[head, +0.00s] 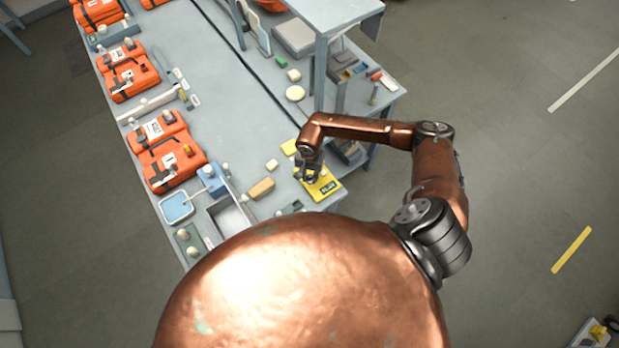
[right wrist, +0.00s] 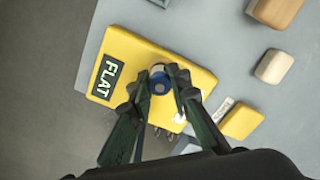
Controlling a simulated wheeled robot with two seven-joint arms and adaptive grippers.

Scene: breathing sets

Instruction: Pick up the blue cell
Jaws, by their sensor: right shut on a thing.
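The blue cell (right wrist: 159,82) is a small round blue piece with a pale top, seen from above in the right wrist view. My right gripper (head: 309,172) is over the yellow block marked FLAT (head: 327,187). In the right wrist view its two fingers (right wrist: 158,77) are on either side of the cell and shut on it. The yellow block (right wrist: 190,68) is directly behind the cell. I cannot tell whether the cell touches the block or is above it. In the head view the gripper hides the cell. My left gripper is not in view.
The grey-blue bench (head: 222,105) carries several orange cases (head: 170,155) along its left side. A tan block (head: 261,188) and a small cream block (head: 272,165) lie left of the gripper. A raised shelf (head: 335,15) stands at the back right.

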